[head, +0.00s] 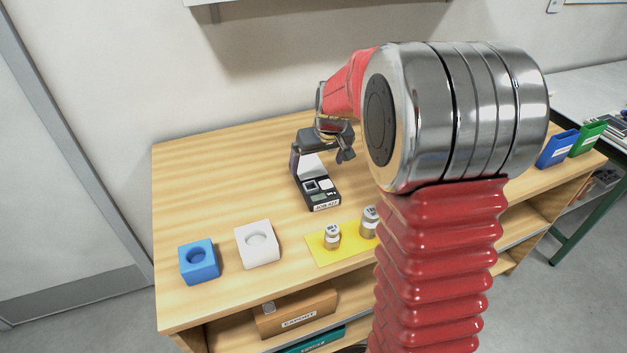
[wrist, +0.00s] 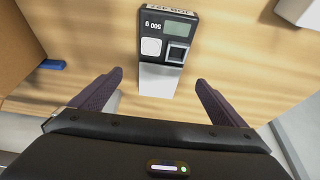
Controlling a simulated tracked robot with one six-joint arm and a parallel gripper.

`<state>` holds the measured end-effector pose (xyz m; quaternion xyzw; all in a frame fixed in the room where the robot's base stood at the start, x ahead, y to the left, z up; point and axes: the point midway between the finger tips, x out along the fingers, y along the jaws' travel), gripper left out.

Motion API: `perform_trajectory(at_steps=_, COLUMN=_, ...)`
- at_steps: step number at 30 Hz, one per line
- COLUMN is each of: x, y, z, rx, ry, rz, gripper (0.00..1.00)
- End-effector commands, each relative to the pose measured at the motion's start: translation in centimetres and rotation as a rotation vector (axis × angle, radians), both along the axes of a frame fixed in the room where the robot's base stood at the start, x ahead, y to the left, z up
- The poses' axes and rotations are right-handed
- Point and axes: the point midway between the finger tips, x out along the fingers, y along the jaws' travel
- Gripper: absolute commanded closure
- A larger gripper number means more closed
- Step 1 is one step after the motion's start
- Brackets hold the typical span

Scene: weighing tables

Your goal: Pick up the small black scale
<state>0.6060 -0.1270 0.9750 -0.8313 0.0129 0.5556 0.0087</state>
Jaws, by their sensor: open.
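The small black scale (head: 321,196) stands on the wooden table, with its lid raised at the back. In the wrist view the scale (wrist: 167,38) is upside down at the top middle, showing a white pad, a dark square pan, a display and "500 g". Its pale lid (wrist: 158,82) lies between the two fingertips in that picture. My gripper (head: 345,150) is just behind and above the scale in the head view. In the wrist view my gripper (wrist: 159,78) is open, with one finger to each side of the lid and gaps on both sides. I cannot tell the height between them.
A yellow mat (head: 322,256) with two metal weights (head: 332,236) is in front of the scale. A white block (head: 257,245) and a blue block (head: 199,262) stand to the left. Blue and green bins (head: 557,150) are at the right. The table's left back is clear.

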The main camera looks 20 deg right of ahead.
Motion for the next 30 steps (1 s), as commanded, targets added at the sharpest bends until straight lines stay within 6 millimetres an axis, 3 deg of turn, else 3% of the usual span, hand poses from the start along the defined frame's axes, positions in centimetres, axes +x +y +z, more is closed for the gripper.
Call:
perform_trajectory(at_steps=6, x=1.0, y=0.0, z=-2.5, rx=0.001, ry=0.002, rz=0.001, gripper=0.05)
perform_trajectory(at_steps=20, x=1.3, y=0.0, z=-3.0, rx=0.0, ry=0.0, rz=0.001, gripper=0.05)
perform_trajectory(at_steps=30, x=2.8, y=0.1, z=-6.0, rx=0.001, ry=0.003, rz=0.001, gripper=0.05)
